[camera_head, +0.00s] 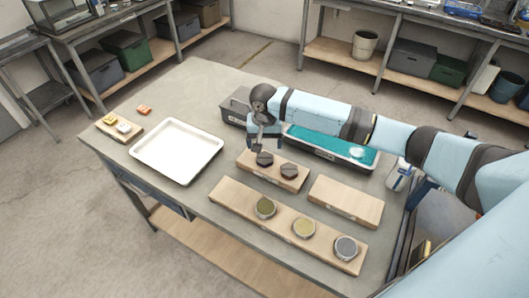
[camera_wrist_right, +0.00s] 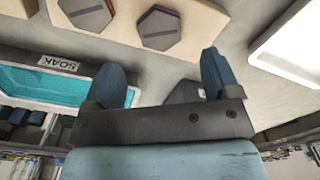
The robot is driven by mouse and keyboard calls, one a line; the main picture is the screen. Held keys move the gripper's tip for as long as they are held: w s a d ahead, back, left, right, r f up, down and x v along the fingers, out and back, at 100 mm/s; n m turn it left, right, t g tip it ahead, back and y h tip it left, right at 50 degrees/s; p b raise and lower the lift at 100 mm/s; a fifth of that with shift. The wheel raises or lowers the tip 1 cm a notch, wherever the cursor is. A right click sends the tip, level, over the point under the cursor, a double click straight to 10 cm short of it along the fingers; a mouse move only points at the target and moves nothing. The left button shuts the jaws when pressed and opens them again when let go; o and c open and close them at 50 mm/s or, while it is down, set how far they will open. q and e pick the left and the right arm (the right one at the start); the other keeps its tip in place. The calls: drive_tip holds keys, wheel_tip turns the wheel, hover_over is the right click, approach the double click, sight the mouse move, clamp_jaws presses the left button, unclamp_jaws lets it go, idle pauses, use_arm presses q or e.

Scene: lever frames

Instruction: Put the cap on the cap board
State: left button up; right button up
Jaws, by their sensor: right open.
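The dark hexagonal caps (camera_head: 264,159) (camera_head: 289,171) sit on a short wooden board (camera_head: 250,167) at the middle of the table; they also show at the top of the right wrist view (camera_wrist_right: 160,28). A third dark piece (camera_wrist_right: 184,93) shows between the fingers in that view, off the board and partly hidden by the gripper; I cannot tell if it is touched. My right gripper (camera_head: 264,143) is open, pointing down just behind the board. An empty wooden board (camera_head: 346,201) lies to the right. Which board is the cap board I cannot read. My left gripper is out of view.
A long board (camera_head: 234,193) with several round jars is at the front. A white tray (camera_head: 177,151) stands left, near small coloured pieces (camera_head: 109,119). A teal-filled SOAK tray (camera_head: 331,145) and a grey box (camera_head: 235,106) stand behind. A white bottle (camera_head: 399,176) is right.

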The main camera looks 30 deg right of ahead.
wheel_tip(320, 180, up, 5)
drive_tip(key=shift+r, duration=0.15)
drive_tip(key=shift+s+a, duration=0.1)
idle(0.5)
